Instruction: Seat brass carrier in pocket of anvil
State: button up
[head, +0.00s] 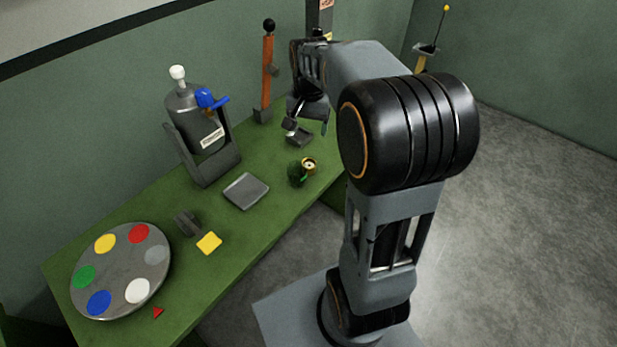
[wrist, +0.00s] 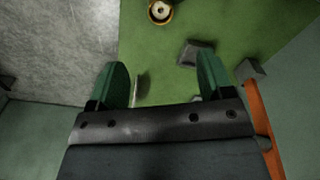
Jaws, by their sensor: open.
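A round brass piece (head: 309,164) with a pale centre, which looks like the carrier, is near the bench's right edge, beside a dark green object (head: 296,174). The brass piece (wrist: 160,11) also shows at the top of the wrist view. A dark grey block (head: 300,138) farther along the bench may be the anvil; it also shows in the wrist view (wrist: 195,52). I cannot make out a pocket in it. My gripper (wrist: 162,78) is open and empty, its green fingers wide apart. In the head view my gripper (head: 308,126) hangs over the bench's far end, near the block.
An orange lever (head: 268,75) with a black knob stands at the wall. A grey canister (head: 195,118) with a blue lever, a grey tray (head: 246,191), a yellow square (head: 209,243) and a disc with coloured spots (head: 122,270) occupy the bench. Open floor (head: 520,210) lies right.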

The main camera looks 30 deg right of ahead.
send_over(309, 165)
jog(key=shift+m, duration=0.4)
notch_tip(309, 165, down, 10)
jog(key=shift+d+r+b, duration=0.1)
jog(key=shift+r+b, duration=0.05)
jog(key=shift+b, duration=0.15)
jog(key=shift+f, duration=3.05)
jog(key=c, duration=1)
